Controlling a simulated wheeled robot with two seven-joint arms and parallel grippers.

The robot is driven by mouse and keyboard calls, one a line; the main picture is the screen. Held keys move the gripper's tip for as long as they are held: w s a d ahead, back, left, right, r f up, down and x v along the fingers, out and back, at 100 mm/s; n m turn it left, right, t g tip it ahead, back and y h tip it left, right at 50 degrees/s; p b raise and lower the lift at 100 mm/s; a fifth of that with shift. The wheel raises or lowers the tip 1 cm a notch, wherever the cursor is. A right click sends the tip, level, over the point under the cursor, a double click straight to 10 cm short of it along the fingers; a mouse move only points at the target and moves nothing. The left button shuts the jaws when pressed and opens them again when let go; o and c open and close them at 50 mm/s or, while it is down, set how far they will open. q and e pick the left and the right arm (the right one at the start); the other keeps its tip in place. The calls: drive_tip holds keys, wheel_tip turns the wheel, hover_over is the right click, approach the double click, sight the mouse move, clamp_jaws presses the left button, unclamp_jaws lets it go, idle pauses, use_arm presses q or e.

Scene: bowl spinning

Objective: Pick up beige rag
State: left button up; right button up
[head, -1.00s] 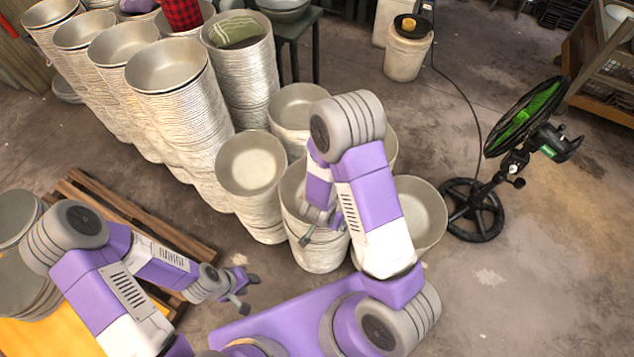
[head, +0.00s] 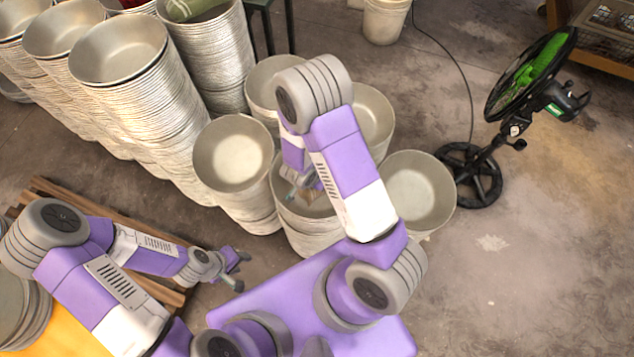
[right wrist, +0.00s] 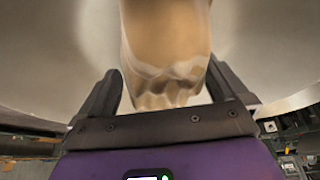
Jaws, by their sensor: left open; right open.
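The beige rag (right wrist: 165,40) fills the middle of the right wrist view, inside a pale bowl. Its near end has folds and lies between the two dark fingers of my right gripper (right wrist: 164,82). These fingers are open, with the rag between them and not clamped. In the head view my right gripper (head: 302,185) is over the mouth of a bowl stack (head: 297,232), partly hidden by my own arm. My left gripper (head: 241,271) is open and empty, over the floor near the pallet.
Tall stacks of metal bowls (head: 165,105) stand at the upper left. More bowls (head: 233,155) surround my right gripper, one (head: 415,195) on its right. A black fan (head: 520,90) stands at the right. The floor at lower right is clear.

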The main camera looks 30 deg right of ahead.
drive_tip(key=shift+w+d+f, duration=0.15)
drive_tip(key=shift+d+f, duration=0.1)
drive_tip(key=shift+f, duration=0.4)
use_arm(q)
drive_tip(key=shift+f, duration=0.35)
use_arm(e)
drive_tip(key=shift+r, duration=0.1)
drive_tip(key=shift+c, duration=0.3)
drive_tip(key=c, duration=1)
use_arm(q)
wheel_tip(320, 180, up, 6)
drive_tip(key=p, duration=0.6)
drive_tip(key=shift+r, duration=0.2)
use_arm(e)
wheel_tip(320, 180, up, 10)
